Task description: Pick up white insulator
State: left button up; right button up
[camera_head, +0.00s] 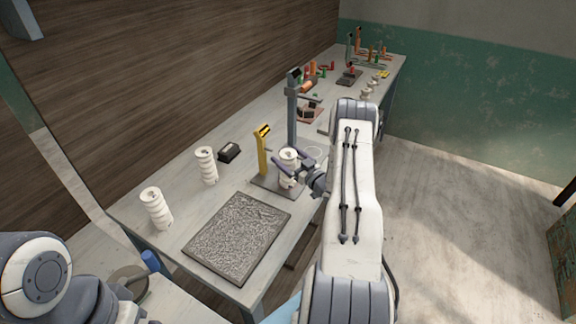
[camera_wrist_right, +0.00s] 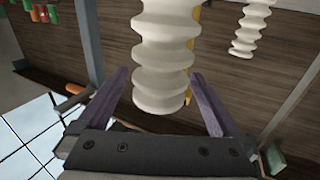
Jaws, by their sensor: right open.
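A white ribbed insulator (camera_head: 288,156) stands on the grey base of a fixture on the bench. My right gripper (camera_head: 281,168) is at it, with its purple fingers open on either side. In the right wrist view the insulator (camera_wrist_right: 163,50) shows large between the open fingertips (camera_wrist_right: 160,73), with visible gaps on both sides. A second white insulator (camera_head: 207,166) and a third (camera_head: 157,209) stand upright on the bench to the left. One more insulator also shows in the right wrist view (camera_wrist_right: 250,30). My left gripper is out of view.
A yellow post (camera_head: 262,152) and a tall grey post (camera_head: 292,115) stand close to the right gripper. A dark textured mat (camera_head: 237,238) lies in front, and a small black box (camera_head: 229,152) lies behind. Coloured tools (camera_head: 310,75) crowd the bench's far end.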

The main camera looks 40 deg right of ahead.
jog(key=c, duration=1.5)
jog(key=shift+r, duration=0.1)
grip_shut()
jog(key=shift+r, duration=0.15)
